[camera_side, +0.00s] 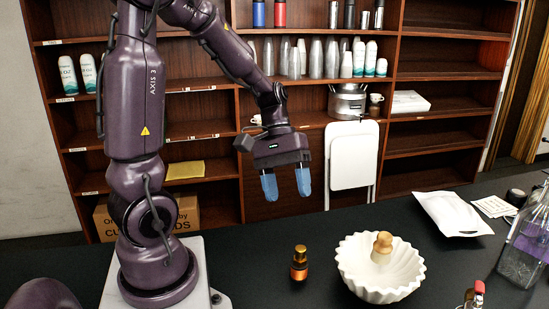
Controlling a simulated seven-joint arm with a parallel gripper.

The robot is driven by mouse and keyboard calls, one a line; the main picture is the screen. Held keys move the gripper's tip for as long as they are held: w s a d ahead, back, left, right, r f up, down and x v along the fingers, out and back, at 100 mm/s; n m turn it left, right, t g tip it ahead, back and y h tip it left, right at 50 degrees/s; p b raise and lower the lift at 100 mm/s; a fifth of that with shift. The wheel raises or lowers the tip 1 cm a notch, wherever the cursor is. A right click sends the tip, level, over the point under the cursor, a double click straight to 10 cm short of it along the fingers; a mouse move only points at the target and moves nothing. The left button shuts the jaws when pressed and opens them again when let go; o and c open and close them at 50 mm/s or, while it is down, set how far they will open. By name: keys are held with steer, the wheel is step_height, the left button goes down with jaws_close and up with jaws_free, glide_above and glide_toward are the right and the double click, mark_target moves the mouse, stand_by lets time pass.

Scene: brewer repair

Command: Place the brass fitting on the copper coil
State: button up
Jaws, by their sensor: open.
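My gripper (286,184) hangs above the black table with its two blue fingertips pointing down. It is open, with nothing between the fingers. A small upright piece (299,263), dark with a shiny orange-gold middle, stands on the table below the gripper and well apart from it. I cannot tell whether it is the brass fitting, the copper coil or both together. No separate coil shape can be made out.
A white fluted bowl (352,270) with a tan wooden knob-shaped piece (382,247) in it stands just right of the small piece. A white pouch (452,214), a clear bottle (527,250) and a red-topped item (474,295) are farther right. Shelves stand behind.

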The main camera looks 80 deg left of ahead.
steer(key=s+d+r+m+t+y, duration=0.4)
steer(key=d+r+m+t+y, duration=0.1)
steer(key=r+m, duration=0.4)
steer(key=shift+s+d+r+m+y, duration=0.15)
steer(key=shift+d+r+m+y, duration=0.45)
steer(key=shift+d, duration=0.55)
steer(key=shift+f, duration=0.2)
